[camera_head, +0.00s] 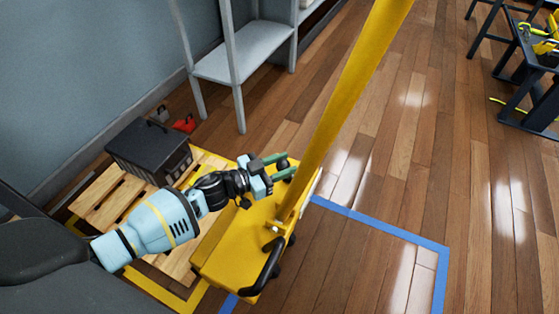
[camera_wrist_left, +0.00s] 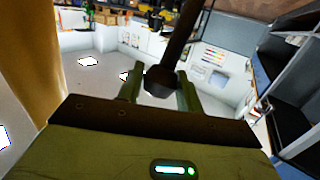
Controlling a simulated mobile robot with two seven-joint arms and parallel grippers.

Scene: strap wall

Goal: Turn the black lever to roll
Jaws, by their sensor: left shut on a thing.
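My left gripper (camera_head: 284,167) reaches in from the left over the yellow wheeled machine (camera_head: 232,262). Its green fingers are shut on the black lever. In the left wrist view the lever (camera_wrist_left: 182,45) shows as a dark rod ending in a thick knob between the two fingers (camera_wrist_left: 160,88). In the head view the lever is mostly hidden by the fingers, with only a dark bit showing between them. My right gripper is not in view.
A tall yellow post (camera_head: 345,90) rises from the machine close to the gripper's right. A black curved handle (camera_head: 263,270) is at the machine's front. A dark crate (camera_head: 150,150) sits on a wooden pallet (camera_head: 105,205). Blue tape (camera_head: 385,230) marks open floor at right.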

